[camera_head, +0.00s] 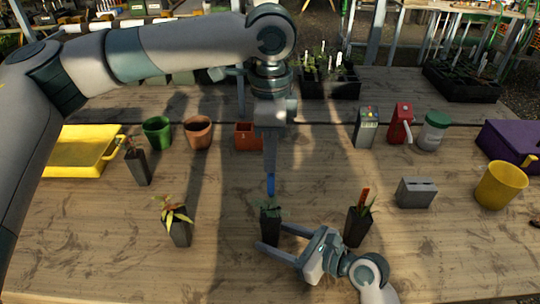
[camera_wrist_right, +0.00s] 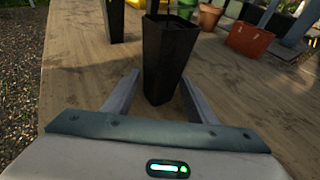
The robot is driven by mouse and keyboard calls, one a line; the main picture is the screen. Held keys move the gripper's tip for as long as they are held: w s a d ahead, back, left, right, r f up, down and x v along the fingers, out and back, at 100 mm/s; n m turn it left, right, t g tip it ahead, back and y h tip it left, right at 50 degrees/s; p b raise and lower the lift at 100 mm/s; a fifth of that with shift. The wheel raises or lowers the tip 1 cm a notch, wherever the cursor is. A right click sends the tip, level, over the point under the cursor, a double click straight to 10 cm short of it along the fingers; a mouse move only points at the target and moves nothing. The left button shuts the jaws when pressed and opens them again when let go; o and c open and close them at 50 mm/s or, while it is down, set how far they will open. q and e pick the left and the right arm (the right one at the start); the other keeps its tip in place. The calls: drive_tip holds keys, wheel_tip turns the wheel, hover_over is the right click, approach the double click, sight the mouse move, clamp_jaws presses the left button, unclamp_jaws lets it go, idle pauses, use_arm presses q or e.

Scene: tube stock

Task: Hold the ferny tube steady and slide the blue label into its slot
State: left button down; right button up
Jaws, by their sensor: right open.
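The ferny tube (camera_head: 270,228), a dark square pot with low feathery green leaves, stands upright at the front middle of the table. My right gripper (camera_head: 268,238) is open low around it. In the right wrist view the tube (camera_wrist_right: 168,62) stands between the spread fingers (camera_wrist_right: 158,92), with a visible gap at the left finger. My left gripper (camera_head: 270,168) points straight down above the tube, shut on the blue label (camera_head: 270,184). The label hangs upright with its lower end close above the leaves. The slot itself is too small to make out.
A tube with an orange-red label (camera_head: 355,228) stands close right of my right gripper. A yellow-leaved tube (camera_head: 180,230) stands left, another tube (camera_head: 138,167) behind it. A grey slotted block (camera_head: 416,194) and yellow mug (camera_head: 494,190) are right. The front left table is clear.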

drive_tip(key=shift+w+a+f, duration=0.1)
drive_tip(key=shift+w+a, duration=0.05)
drive_tip(key=shift+a, duration=0.05)
drive_tip(key=c, duration=0.5)
idle(0.3)
idle(0.3)
